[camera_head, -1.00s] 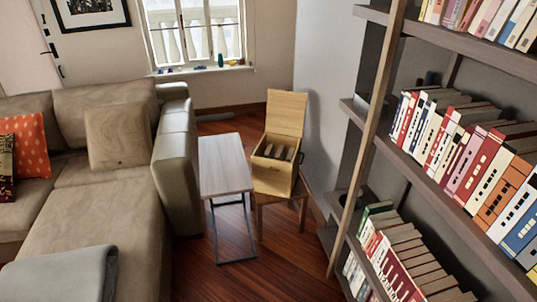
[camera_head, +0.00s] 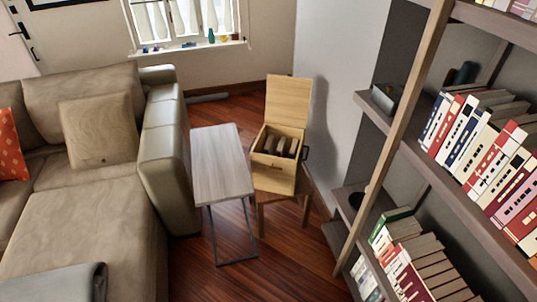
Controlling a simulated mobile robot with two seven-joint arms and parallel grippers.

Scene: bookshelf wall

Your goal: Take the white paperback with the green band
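Rows of books stand on the bookshelf (camera_head: 470,190) at the right. On the lower shelf, the nearest-left end of the row has a book with green on its cover and a pale spine (camera_head: 378,233). I cannot tell whether it is the white paperback with the green band. Several white-spined books (camera_head: 478,148) stand among red and blue ones on the middle shelf, too small to make out a green band. Neither of my grippers is in view.
A narrow side table (camera_head: 222,165) stands beside the beige sofa (camera_head: 80,215). An open wooden box (camera_head: 278,165) holding several items sits on a small wooden stand (camera_head: 303,185) near the wall. Bare wood floor (camera_head: 290,255) lies between the table and the bookshelf.

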